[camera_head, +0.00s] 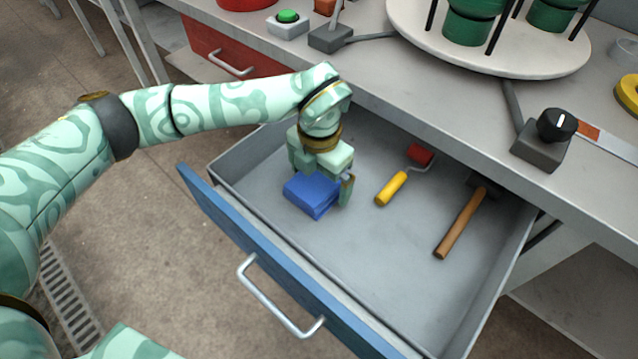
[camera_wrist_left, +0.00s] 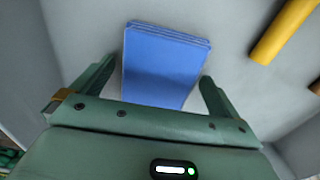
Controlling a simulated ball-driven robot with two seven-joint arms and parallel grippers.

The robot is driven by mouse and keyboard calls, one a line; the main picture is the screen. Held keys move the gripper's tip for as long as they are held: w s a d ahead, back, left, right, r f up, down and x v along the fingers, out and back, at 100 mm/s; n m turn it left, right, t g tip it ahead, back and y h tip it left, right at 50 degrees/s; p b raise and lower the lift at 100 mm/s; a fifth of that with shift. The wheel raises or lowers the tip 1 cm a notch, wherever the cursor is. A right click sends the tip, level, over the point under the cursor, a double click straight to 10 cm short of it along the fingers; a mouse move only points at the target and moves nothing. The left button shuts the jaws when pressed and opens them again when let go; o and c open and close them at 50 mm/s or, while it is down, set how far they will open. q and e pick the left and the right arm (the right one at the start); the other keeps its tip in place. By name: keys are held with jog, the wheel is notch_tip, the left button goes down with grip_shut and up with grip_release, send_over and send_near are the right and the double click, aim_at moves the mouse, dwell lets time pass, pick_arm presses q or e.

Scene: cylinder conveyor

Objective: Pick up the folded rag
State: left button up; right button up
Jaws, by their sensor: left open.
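The folded rag (camera_head: 313,195) is a blue, layered block lying on the floor of the open drawer, toward its left end. My left gripper (camera_head: 325,187) reaches down into the drawer over the rag and is open. In the left wrist view the rag (camera_wrist_left: 163,62) lies ahead of and between the two fingers of the gripper (camera_wrist_left: 157,88), one on each side. I cannot tell whether the fingers touch it. My right gripper is not in view.
The grey drawer (camera_head: 385,285) also holds a yellow-handled roller (camera_head: 391,189) and a hammer (camera_head: 460,223) right of the rag. Its blue front (camera_head: 225,222) and side walls surround the rag. The workbench edge overhangs behind, with a black knob box (camera_head: 541,142) on top.

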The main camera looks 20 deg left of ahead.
aim_at(320, 178)
pick_arm(q)
jog(key=c, duration=0.9)
jog(key=shift+r, duration=0.1)
jog(key=shift+r, duration=0.3)
notch_tip(320, 178, up, 9)
jog(key=p, duration=0.4)
jog(key=shift+r+p, duration=0.2)
jog(key=shift+p, duration=0.2)
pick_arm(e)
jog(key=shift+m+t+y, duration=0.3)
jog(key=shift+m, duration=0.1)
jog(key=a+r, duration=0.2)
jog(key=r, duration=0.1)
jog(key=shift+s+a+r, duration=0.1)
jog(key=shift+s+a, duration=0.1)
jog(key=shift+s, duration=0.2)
